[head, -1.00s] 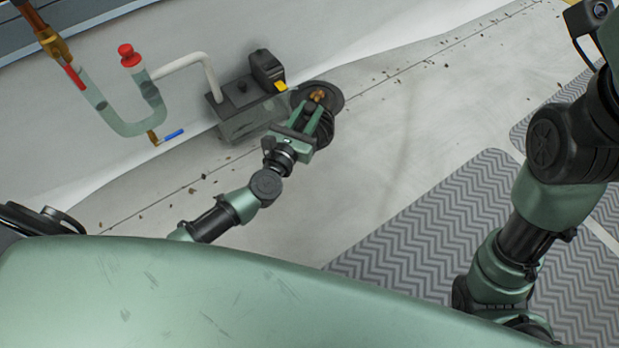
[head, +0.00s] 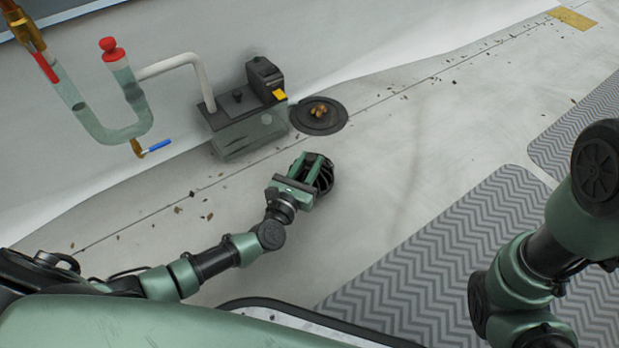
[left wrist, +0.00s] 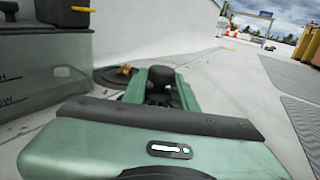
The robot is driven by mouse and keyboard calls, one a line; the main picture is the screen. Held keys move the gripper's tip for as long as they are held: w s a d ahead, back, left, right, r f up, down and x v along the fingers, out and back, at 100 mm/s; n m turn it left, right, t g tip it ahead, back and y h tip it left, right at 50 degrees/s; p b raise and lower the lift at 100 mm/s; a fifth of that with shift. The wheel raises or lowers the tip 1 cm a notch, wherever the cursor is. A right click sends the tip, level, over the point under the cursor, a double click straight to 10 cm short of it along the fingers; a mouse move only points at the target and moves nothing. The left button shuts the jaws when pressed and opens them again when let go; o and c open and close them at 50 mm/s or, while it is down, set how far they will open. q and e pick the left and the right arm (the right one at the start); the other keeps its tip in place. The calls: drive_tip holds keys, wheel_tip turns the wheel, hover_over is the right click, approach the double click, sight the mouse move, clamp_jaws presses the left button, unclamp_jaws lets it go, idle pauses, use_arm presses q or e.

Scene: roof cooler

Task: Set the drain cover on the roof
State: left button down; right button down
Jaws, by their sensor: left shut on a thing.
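The drain cover (head: 324,178) is a black, ribbed dome in the head view. My left gripper (head: 315,169) is shut on it, and the green fingers hide part of it. I cannot tell whether the cover touches the roof or hangs just above it. The dark round drain (head: 302,126) is uncovered beyond the gripper, with a brown clump (head: 318,111) at its middle. In the left wrist view, the drain (left wrist: 108,77) shows beyond my left gripper (left wrist: 160,82), left of its fingers. My right gripper is out of view.
A grey tank with a black top (head: 240,108) stands left of the drain, joined by a white pipe (head: 183,63) to a clear U-shaped trap (head: 108,132). Grey chevron mats (head: 440,240) lie at right. Bare roof with small debris surrounds the gripper.

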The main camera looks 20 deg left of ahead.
use_arm(q)
wheel_tip(320, 180, down, 4)
drive_tip(key=b, duration=0.3)
drive_tip(key=shift+f, duration=0.1)
drive_tip(key=c, duration=1.1)
unclamp_jaws()
